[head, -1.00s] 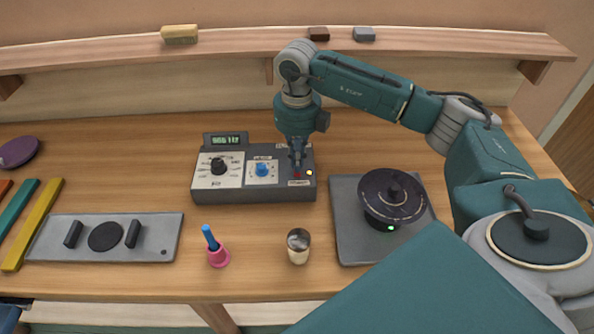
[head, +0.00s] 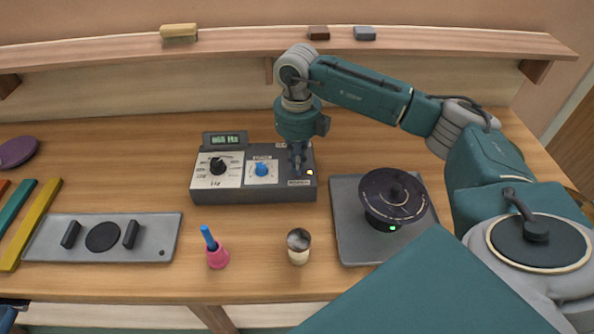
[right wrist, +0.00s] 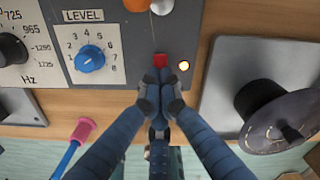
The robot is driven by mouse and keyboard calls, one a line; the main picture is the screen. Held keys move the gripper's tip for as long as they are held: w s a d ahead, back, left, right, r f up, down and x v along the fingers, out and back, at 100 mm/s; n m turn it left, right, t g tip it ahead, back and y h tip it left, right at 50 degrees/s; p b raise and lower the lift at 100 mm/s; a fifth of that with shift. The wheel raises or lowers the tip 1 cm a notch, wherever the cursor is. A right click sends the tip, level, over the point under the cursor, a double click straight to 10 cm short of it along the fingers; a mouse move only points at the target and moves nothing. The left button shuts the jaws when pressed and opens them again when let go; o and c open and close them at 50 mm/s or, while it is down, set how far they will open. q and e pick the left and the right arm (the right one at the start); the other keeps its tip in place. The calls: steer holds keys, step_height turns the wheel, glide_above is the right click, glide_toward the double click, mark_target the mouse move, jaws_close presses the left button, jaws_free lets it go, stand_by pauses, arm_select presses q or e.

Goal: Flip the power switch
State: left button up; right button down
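The grey control box (head: 255,196) stands on the workbench, with a small lit display, a black frequency dial and a blue level knob. A red switch-like part (right wrist: 160,60) shows near the front right of its panel in the right wrist view, beside a glowing yellowish lamp (right wrist: 183,66). My right gripper (right wrist: 159,76) is shut and empty, with its fingertips right at the red part. Contact cannot be told. In the head view my right gripper (head: 297,169) points down at the panel and hides the red part. My left gripper is not in view.
A grey plate (head: 345,245) with a dark disc device (head: 393,198) and green light stands to the right. In front are a metal cup (head: 299,247) and a pink holder (head: 217,258) with a blue stick. A grey panel (head: 150,226) with black handles lies left.

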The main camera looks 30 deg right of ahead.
steer(key=shift+s+f+b, duration=0.1)
steer(key=shift+f+b, duration=0.2)
steer(key=shift+f, duration=0.15)
steer(key=shift+r, duration=0.15)
steer(key=shift+r+p, duration=0.8)
steer(key=shift+r, duration=0.15)
steer(key=shift+r+p, duration=1.45)
steer(key=shift+r, duration=1.05)
steer(key=shift+f, duration=0.1)
